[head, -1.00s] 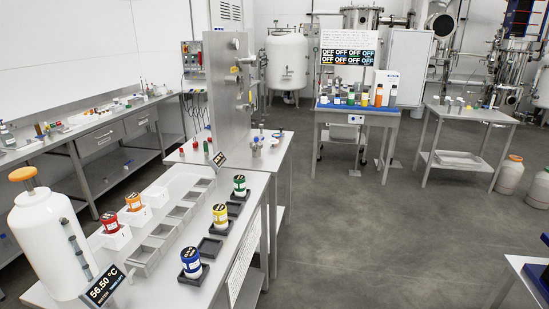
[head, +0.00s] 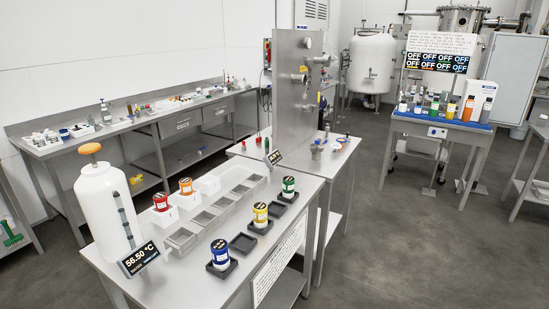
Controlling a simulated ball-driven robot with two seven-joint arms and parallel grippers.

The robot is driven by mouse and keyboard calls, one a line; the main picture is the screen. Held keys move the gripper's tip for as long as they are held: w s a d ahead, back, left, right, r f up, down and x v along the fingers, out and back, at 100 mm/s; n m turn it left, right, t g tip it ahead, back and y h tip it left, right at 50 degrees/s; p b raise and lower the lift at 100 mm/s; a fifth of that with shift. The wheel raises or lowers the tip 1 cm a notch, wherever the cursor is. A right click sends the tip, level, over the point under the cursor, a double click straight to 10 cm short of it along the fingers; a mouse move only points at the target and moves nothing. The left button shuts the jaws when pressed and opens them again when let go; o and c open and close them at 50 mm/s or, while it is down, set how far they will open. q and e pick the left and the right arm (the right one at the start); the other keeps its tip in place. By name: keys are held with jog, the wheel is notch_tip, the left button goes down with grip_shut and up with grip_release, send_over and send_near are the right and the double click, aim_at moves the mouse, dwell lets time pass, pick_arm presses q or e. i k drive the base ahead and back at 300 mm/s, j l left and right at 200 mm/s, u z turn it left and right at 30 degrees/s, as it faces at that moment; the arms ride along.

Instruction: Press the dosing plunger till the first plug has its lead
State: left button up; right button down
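A white vessel (head: 107,210) with an orange knob (head: 90,148) on a short stem stands at the near left of the steel table. The knob looks like a plunger top, but I cannot tell for sure that it is the dosing plunger. A grey tube (head: 125,215) runs down the vessel's right side. No plug or lead can be made out for certain. A red-capped jar (head: 161,202) and an orange-capped jar (head: 186,187) sit in white holders. Blue (head: 220,254), yellow (head: 261,214) and green (head: 288,188) jars stand on dark trays. Neither gripper is in view.
A display reading 56.50 °C (head: 139,259) stands before the vessel. Grey bins (head: 203,221) line the table's middle. An upright steel panel (head: 297,95) rises behind. A side bench (head: 150,122) runs along the left wall. Floor (head: 400,240) at the right is clear.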

aim_at(89, 149)
jog(key=j+z, duration=0.1)
jog(key=z, duration=0.5)
jog(key=j+z, duration=0.5)
jog(key=j, duration=0.15)
jog(key=j+z, duration=0.45)
jog(key=j, duration=0.25)
jog(key=k+j, duration=0.1)
jog(key=j, duration=0.3)
jog(key=j+z, duration=0.15)
jog(key=j, duration=0.3)
jog(key=k+j, duration=0.15)
jog(key=j, duration=0.25)
jog(key=k+j+z, duration=0.1)
jog(key=j, duration=0.3)
jog(key=k+j, duration=0.15)
jog(key=j, duration=0.25)
jog(key=k+j+z, duration=0.15)
jog(key=j, duration=0.25)
jog(key=k+j, duration=0.1)
jog(key=j, duration=0.3)
jog(key=k+j, duration=0.1)
jog(key=j, duration=0.25)
jog(key=k+j, duration=0.15)
jog(key=j, duration=0.2)
jog(key=k+j, duration=0.1)
jog(key=j, duration=0.25)
jog(key=z, duration=0.05)
